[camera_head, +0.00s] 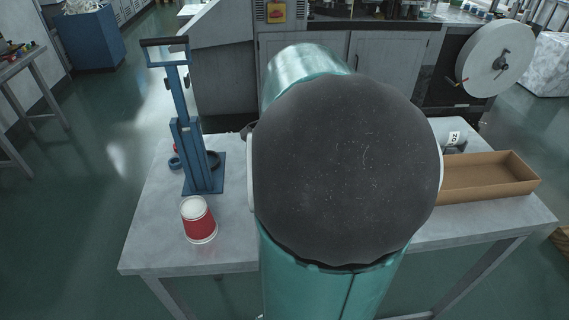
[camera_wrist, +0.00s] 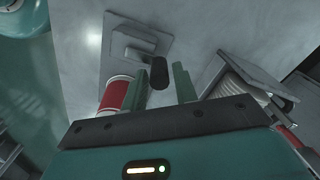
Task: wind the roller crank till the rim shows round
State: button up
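In the wrist view, a dark rounded knob (camera_wrist: 159,73) shows between the fingertips of my gripper (camera_wrist: 163,82); it may be the crank's handle. The two green fingers stand apart, with a visible gap on the knob's right side, so I see no grip on it. A grey fixture on a flat plate (camera_wrist: 167,43) lies just beyond. A red paper cup with a pale rim (camera_wrist: 117,92) is left of the fingers, partly hidden. In the head view, my arm hides the table's middle, the gripper and any crank. A red and white cup (camera_head: 198,221) stands on the table there.
A blue upright lever stand (camera_head: 190,135) is behind the cup on the grey table (camera_head: 160,245). A cardboard tray (camera_head: 485,182) lies at the right. In the wrist view, a grey frame with a pale ribbed part (camera_wrist: 240,80) stands close right of the fingers. The table's front left is clear.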

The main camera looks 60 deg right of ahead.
jog(key=shift+o, duration=0.8)
notch_tip(320, 180, up, 14)
jog(key=shift+f, duration=0.1)
dwell(0.3)
